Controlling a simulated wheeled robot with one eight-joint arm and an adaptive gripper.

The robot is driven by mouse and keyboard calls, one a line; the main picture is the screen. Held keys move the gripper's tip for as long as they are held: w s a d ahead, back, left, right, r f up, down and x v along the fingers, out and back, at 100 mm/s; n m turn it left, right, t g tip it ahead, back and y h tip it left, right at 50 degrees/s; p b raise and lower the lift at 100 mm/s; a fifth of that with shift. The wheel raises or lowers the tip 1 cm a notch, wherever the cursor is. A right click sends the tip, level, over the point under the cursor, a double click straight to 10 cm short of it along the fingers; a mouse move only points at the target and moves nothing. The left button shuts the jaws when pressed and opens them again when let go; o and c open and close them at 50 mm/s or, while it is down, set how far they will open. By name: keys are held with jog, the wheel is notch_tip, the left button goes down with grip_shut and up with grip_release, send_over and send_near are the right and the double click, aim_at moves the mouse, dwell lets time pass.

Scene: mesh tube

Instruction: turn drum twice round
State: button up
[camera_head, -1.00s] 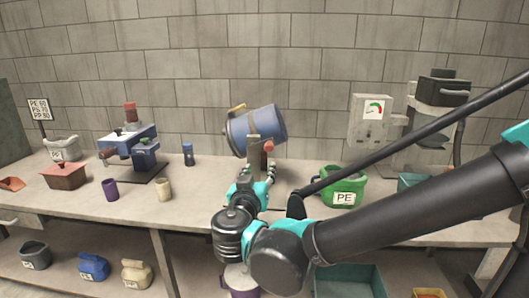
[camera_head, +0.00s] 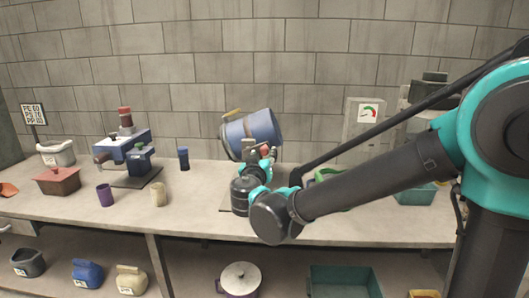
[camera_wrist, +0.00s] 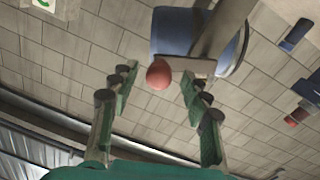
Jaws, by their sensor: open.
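The blue drum (camera_head: 262,128) sits tilted on its stand at the back of the bench, with a tan handle-like piece (camera_head: 232,114) on its upper left rim. A red knob (camera_head: 265,149) shows in front of the drum. In the wrist view the red knob (camera_wrist: 158,74) appears between my fingertips, with the blue drum (camera_wrist: 178,32) behind it and a grey bar beside it. My gripper (camera_head: 262,162) is open, and its green-padded fingers (camera_wrist: 160,82) spread either side of the knob. I cannot tell whether they touch it. My wrist hides the stand's lower part.
A purple cup (camera_head: 105,195), a beige cup (camera_head: 158,194) and a dark blue cup (camera_head: 183,159) stand left of the drum. A green bin (camera_head: 330,175) is partly hidden behind my arm. A grey box with a gauge (camera_head: 364,120) is at right.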

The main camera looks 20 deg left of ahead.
jog(key=shift+w+a, duration=0.15)
jog(key=shift+w, duration=0.65)
jog(key=shift+w+a, duration=0.1)
jog(key=shift+w, duration=0.7)
grip_shut()
